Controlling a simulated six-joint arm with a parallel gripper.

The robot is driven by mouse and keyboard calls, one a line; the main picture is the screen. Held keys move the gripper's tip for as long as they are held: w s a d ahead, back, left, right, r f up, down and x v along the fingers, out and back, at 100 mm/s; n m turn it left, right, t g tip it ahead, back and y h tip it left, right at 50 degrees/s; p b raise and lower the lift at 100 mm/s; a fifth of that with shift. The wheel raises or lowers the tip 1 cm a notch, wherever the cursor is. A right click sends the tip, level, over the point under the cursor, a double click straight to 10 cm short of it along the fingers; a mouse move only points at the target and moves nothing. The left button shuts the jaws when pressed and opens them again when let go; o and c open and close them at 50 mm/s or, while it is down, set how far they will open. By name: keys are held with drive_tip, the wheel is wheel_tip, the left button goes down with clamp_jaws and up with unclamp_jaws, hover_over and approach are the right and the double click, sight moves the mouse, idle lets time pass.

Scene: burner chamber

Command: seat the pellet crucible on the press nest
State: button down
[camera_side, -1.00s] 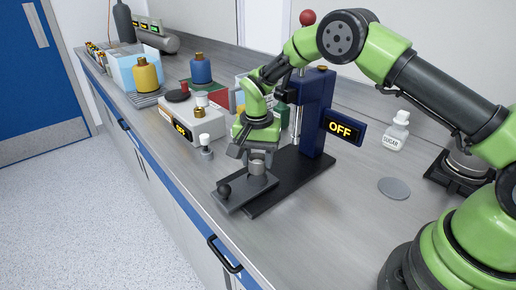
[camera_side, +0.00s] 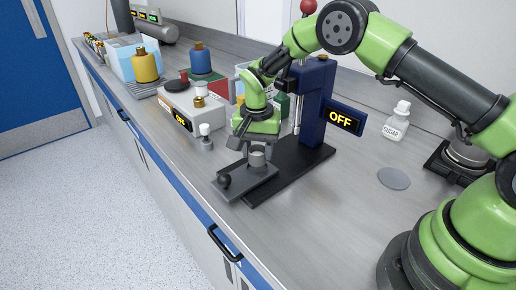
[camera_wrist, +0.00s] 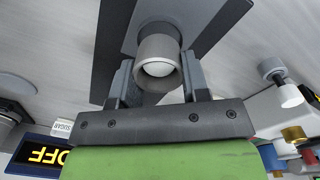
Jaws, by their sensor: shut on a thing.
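The pellet crucible (camera_wrist: 157,52) is a grey cup with a white round pellet (camera_wrist: 158,69) inside. It stands upright between the two fingers of my gripper (camera_wrist: 158,85), which is shut on it. In the side view, my gripper (camera_side: 256,150) points down over the grey sliding plate (camera_side: 250,184) of the press, with the crucible at its tips.
The blue press column (camera_side: 316,100) with an OFF sign (camera_side: 342,118) stands close behind. A black knob (camera_side: 224,181) is on the plate's front end. A white-topped post (camera_side: 205,136) stands to the left. A sugar bottle (camera_side: 397,121) and grey disc (camera_side: 393,178) lie right.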

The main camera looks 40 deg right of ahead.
drive_tip(key=shift+f, duration=0.3)
drive_tip(key=shift+f, duration=0.75)
drive_tip(key=c, duration=0.5)
unclamp_jaws()
drive_tip(key=s+r+n+t+y, duration=0.1)
drive_tip(key=s+r, duration=0.3)
drive_tip(key=r, duration=0.8)
drive_tip(key=s+r+n+t, duration=0.2)
drive_tip(key=s+r, duration=0.1)
drive_tip(key=r, duration=0.9)
drive_tip(key=s+r+n+t, duration=0.1)
drive_tip(key=s, duration=0.5)
drive_tip(key=s+r+n+t, duration=0.1)
drive_tip(key=s+t, duration=0.1)
drive_tip(key=s, duration=0.4)
drive_tip(key=s+r+n+t+y, duration=0.1)
drive_tip(key=s, duration=0.6)
drive_tip(key=shift+d+r+n+t, duration=0.3)
drive_tip(key=shift+d, duration=0.05)
